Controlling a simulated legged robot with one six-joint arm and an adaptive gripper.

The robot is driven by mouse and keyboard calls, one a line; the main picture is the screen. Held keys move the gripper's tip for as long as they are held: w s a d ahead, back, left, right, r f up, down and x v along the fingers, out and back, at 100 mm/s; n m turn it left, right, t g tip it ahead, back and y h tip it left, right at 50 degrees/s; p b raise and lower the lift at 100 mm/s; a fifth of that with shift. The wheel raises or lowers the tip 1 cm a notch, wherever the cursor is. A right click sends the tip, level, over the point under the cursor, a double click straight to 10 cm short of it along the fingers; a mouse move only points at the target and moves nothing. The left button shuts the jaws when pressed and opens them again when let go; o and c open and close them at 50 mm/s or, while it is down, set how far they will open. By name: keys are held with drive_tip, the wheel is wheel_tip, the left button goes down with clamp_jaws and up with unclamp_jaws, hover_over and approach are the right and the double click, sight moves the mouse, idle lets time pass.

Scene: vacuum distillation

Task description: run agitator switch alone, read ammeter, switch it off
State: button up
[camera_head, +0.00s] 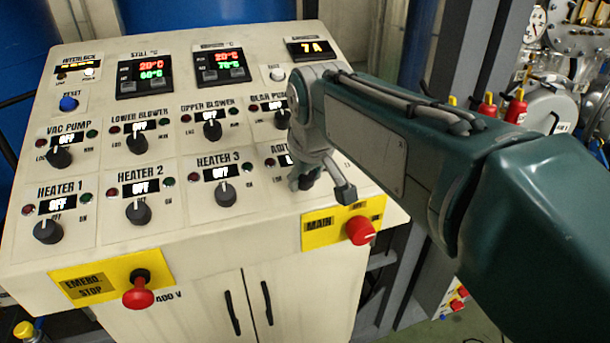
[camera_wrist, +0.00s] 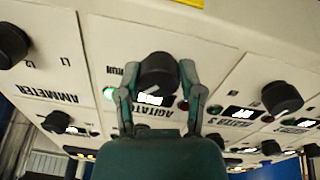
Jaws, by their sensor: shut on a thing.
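The agitator switch is a black rotary knob (camera_wrist: 158,72), seen upside down in the wrist view above its agitator label. My gripper (camera_wrist: 157,80) has one finger on each side of this knob and is shut on it. A green lamp (camera_wrist: 109,93) beside the agitator display (camera_wrist: 150,99) looks lit; the display text is unreadable. In the head view my gripper (camera_head: 322,186) hides the knob and most of its label.
Heater 1 (camera_head: 48,230), heater 2 (camera_head: 138,212), heater 3 (camera_head: 225,193), vac pump (camera_head: 59,157) and both blowers read OFF. The red main knob (camera_head: 361,230) sits just below my gripper. The red emergency stop (camera_head: 138,292) is at the lower left. An ammeter label (camera_wrist: 47,95) shows in the wrist view.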

drive_tip(key=n, duration=0.4)
drive_tip(key=shift+f, duration=0.2)
drive_tip(key=shift+n, duration=1.8)
drive_tip(key=o, duration=1.2)
drive_tip(key=shift+c, duration=0.2)
drive_tip(key=shift+r, duration=0.15)
drive_tip(key=shift+s+r, duration=0.1)
drive_tip(key=shift+r, duration=0.2)
drive_tip(key=v, duration=1.1)
drive_tip(key=shift+d, duration=0.2)
